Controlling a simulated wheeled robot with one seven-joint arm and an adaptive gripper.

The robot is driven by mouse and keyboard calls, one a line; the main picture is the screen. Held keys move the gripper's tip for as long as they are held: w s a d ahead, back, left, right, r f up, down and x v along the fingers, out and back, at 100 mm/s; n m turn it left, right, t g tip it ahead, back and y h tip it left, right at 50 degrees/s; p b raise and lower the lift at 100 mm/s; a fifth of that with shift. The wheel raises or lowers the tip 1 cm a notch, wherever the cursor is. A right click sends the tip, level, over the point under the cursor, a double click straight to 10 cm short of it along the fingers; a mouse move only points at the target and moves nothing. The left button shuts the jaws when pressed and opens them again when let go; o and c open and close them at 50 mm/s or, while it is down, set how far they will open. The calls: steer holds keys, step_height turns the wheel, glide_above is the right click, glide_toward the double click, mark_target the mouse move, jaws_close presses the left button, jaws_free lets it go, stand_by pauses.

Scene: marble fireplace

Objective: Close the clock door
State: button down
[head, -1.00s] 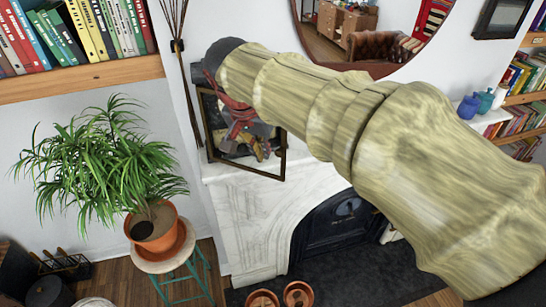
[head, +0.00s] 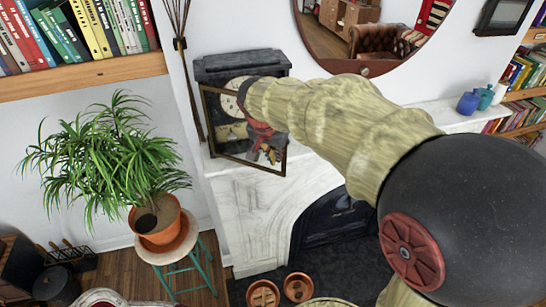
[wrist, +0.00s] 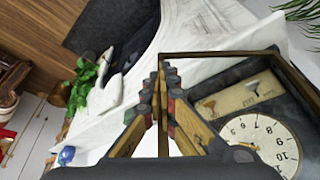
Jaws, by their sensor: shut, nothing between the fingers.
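The dark stone clock (head: 240,62) stands on the left end of the mantel. Its glazed door (head: 226,156), a thin brown frame, hangs open in front of it. The door frame also shows in the wrist view (wrist: 215,54), with the pale round dial (wrist: 262,140) seen inside its outline. My gripper (head: 268,154) is shut and empty, and overlaps the right part of the door in the head view. In the wrist view its fingertips (wrist: 165,70) are together beside the frame's left edge. I cannot tell whether they touch it. My arm hides the clock's right side.
The white marble mantel (head: 450,118) runs right, with blue and white vases (head: 468,104) at its far end. A round mirror (head: 376,68) hangs above. A potted plant (head: 158,222) stands on a stool at left.

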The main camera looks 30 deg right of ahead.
steer(key=shift+d, duration=0.15)
steer(key=w+d+n+t+y+p, duration=0.1)
steer(key=w+d+n, duration=0.5)
steer(key=w+d, duration=0.7)
steer(key=shift+w+d+n+t+y+p, duration=0.3)
steer(key=shift+d+n+y+p, duration=0.15)
steer(key=shift+d, duration=0.65)
steer(key=shift+r, duration=0.1)
